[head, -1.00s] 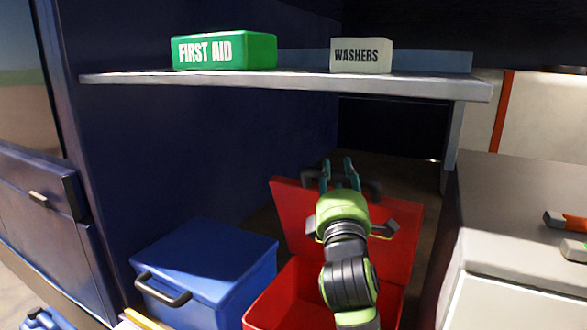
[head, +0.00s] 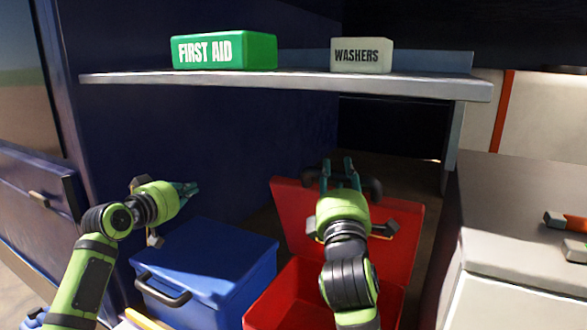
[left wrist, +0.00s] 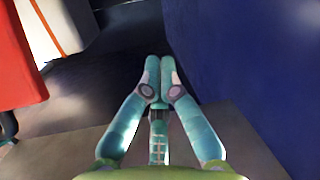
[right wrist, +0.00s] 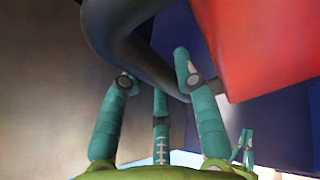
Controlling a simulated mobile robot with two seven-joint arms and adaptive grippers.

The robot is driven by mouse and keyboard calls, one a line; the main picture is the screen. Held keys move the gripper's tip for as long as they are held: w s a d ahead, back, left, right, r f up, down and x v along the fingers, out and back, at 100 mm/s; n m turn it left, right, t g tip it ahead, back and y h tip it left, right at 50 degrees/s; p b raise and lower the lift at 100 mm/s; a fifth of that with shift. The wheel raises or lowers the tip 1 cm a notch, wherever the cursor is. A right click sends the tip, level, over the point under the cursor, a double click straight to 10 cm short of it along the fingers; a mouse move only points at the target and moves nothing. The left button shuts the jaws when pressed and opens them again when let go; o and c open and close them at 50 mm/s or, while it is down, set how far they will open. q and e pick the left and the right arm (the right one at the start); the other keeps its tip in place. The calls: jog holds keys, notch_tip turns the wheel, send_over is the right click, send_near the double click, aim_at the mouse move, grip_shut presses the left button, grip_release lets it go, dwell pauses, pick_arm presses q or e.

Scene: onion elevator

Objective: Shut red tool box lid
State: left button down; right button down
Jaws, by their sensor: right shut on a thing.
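The red tool box (head: 280,297) stands on the floor with its red lid (head: 293,208) swung up and leaning back. My right gripper (head: 338,168) is at the lid's top edge, shut on the black lid handle (head: 373,188). The right wrist view shows the dark handle (right wrist: 128,45) between the fingers (right wrist: 152,68), next to the red lid (right wrist: 265,45). My left gripper (head: 192,190) is above and behind the blue box, left of the lid. Its fingertips (left wrist: 160,68) meet in the left wrist view, with nothing between them. My right arm hides part of the tool box.
A blue box (head: 215,255) with a black handle stands just left of the red one. A shelf (head: 290,83) above holds a green first aid box (head: 225,50) and a washers box (head: 361,55). A grey cabinet (head: 515,195) stands to the right.

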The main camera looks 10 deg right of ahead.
jog(key=shift+f, duration=0.1)
pick_arm(q)
jog(key=s+d+r+m+g, duration=0.2)
jog(key=s+d+r+m, duration=0.1)
jog(key=s+d+r, duration=0.5)
jog(key=s+d+r+m+g, duration=0.2)
jog(key=s+d+r+g, duration=0.15)
jog(key=s+d, duration=0.45)
jog(key=shift+t, duration=0.35)
jog(key=x, duration=0.8)
jog(key=r+x, duration=0.1)
jog(key=x, duration=0.3)
jog(key=shift+w+d, duration=0.25)
jog(key=shift+d, duration=0.2)
